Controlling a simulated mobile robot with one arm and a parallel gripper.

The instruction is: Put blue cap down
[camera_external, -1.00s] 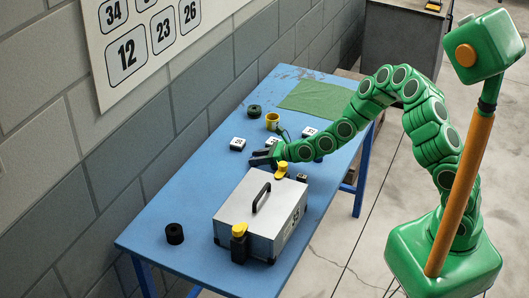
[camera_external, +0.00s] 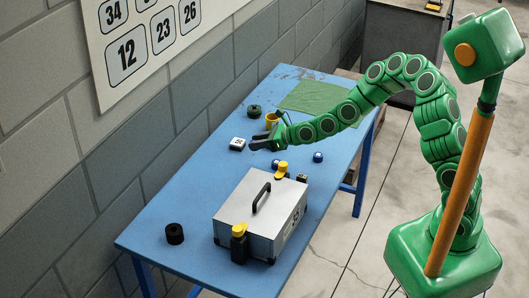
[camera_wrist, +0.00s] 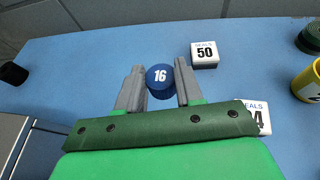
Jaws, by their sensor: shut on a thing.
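My gripper (camera_external: 262,141) is over the blue table, beside a white box. In the wrist view my gripper (camera_wrist: 158,88) is shut on a round dark blue cap (camera_wrist: 159,76) marked 16, between its two grey fingers. The held cap cannot be made out in the external view. Two other small blue caps stand on the table nearer the case, a left one (camera_external: 275,163) and a right one (camera_external: 318,157).
A silver case (camera_external: 235,205) with yellow-topped latches stands at the table's near part. A white box (camera_external: 237,144) also shows as SEALS 50 (camera_wrist: 205,54). A yellow cup (camera_external: 272,119), a dark green roll (camera_external: 254,111) and a green cloth (camera_external: 305,97) lie farther back. A black roll (camera_external: 174,234) stands near left.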

